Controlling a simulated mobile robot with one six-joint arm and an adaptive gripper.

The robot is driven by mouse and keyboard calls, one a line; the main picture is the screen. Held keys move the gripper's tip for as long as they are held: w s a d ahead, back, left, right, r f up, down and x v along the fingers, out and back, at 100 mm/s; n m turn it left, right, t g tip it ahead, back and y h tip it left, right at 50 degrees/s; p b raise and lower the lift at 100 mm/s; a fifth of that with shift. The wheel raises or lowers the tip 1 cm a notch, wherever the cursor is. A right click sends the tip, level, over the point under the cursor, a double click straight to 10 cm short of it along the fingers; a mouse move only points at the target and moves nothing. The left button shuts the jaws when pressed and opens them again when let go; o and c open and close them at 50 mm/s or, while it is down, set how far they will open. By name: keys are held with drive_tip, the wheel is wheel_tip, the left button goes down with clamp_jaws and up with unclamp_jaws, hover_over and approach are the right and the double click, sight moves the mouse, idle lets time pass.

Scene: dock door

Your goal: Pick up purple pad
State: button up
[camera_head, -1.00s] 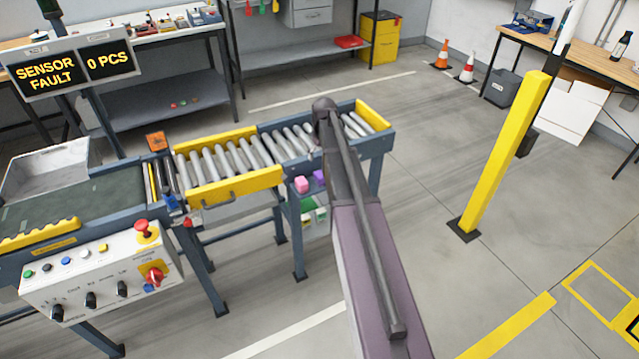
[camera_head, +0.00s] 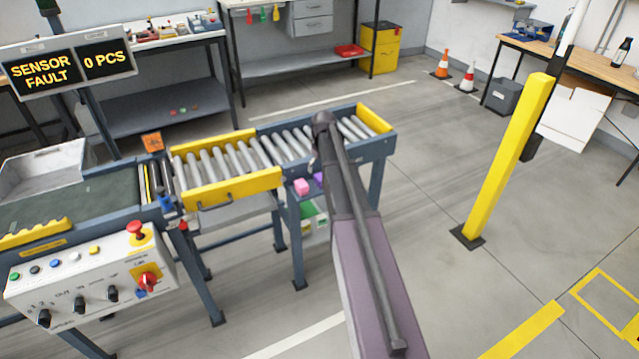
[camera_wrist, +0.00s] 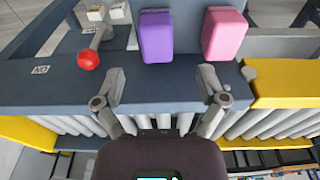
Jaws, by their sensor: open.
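The purple pad (camera_wrist: 156,37) is a small block in the upper middle of the wrist view, beside a pink block (camera_wrist: 224,34). In the head view only a sliver of the purple pad (camera_head: 318,180) shows beside my arm. My gripper (camera_wrist: 162,82) is open and empty in the wrist view, its two fingers spread over the blue conveyor side rail. In the picture the pad lies just above the gap between the fingertips, and no contact shows. In the head view my arm hides the gripper.
A red ball knob on a grey lever (camera_wrist: 88,59) is left of the purple pad. The roller conveyor (camera_head: 270,150) with yellow guards runs beside the gripper. A yellow post (camera_head: 505,160) stands to the right. Open floor lies between conveyor and post.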

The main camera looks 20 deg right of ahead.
sight(321, 177)
drive_tip(key=shift+f, duration=0.1)
drive_tip(key=shift+w+d+f+b, duration=0.1)
drive_tip(key=shift+w+f+b, duration=0.05)
drive_tip(key=shift+f+b, duration=1.15)
drive_tip(key=shift+w+d+f+b, duration=0.1)
drive_tip(key=shift+f+b, duration=1.1)
drive_tip(key=shift+b, duration=0.1)
drive_tip(key=c, duration=1.1)
